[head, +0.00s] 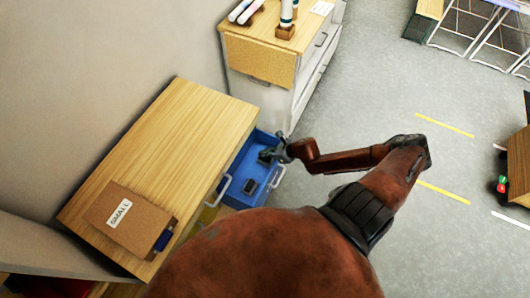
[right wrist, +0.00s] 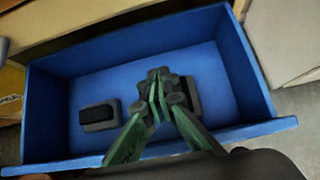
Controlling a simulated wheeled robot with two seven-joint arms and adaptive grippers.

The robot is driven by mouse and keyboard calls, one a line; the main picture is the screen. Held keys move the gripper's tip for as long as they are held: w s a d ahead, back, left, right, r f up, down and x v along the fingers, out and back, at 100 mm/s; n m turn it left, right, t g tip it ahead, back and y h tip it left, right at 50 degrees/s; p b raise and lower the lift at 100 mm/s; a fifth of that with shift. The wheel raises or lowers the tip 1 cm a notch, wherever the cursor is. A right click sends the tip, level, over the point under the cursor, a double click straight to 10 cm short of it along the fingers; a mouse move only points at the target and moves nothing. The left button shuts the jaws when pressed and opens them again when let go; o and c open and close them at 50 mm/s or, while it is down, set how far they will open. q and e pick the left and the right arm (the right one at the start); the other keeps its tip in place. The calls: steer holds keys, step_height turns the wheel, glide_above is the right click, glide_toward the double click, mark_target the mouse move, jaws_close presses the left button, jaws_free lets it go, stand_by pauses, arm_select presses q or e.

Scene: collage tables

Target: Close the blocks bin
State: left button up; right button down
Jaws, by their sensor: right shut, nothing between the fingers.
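The blue bin (head: 236,197) is a drawer standing pulled out of the wooden cabinet (head: 165,140), with a pale handle (head: 278,178) on its front. In the right wrist view I look down into the blue bin (right wrist: 75,73). A dark grey block with a black top (right wrist: 98,116) lies on its floor at the left. A second dark piece (right wrist: 190,97) shows partly behind my fingers. My right gripper (head: 272,153) is shut and empty, over the bin near its front; its fingers also show in the wrist view (right wrist: 158,85). I cannot tell whether it touches the bin. My left gripper is out of view.
A brown box labelled SMALL (head: 120,218) sits on the cabinet top. A second cabinet (head: 258,60) holding bottles stands behind, close to the bin's far side. The grey floor (head: 370,100) to the right is open. Another wooden piece (head: 518,165) stands at the right edge.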

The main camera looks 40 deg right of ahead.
mark_target(244, 151)
steer(key=x, duration=0.5)
steer(key=shift+w+a+f+b, duration=0.2)
steer(key=shift+w+f+b, duration=0.05)
steer(key=shift+w+b, duration=0.05)
steer(key=shift+w+a+r, duration=0.1)
steer(key=shift+w+a, duration=0.1)
steer(key=shift+w, duration=0.35)
steer(key=shift+w+a+r, duration=0.1)
steer(key=shift+w+a, duration=0.15)
steer(key=shift+w, duration=0.3)
steer(key=shift+w+a+f, duration=0.15)
steer(key=shift+w+a, duration=0.05)
steer(key=shift+w, duration=0.4)
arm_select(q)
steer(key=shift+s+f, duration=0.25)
arm_select(e)
steer(key=shift+w, duration=0.1)
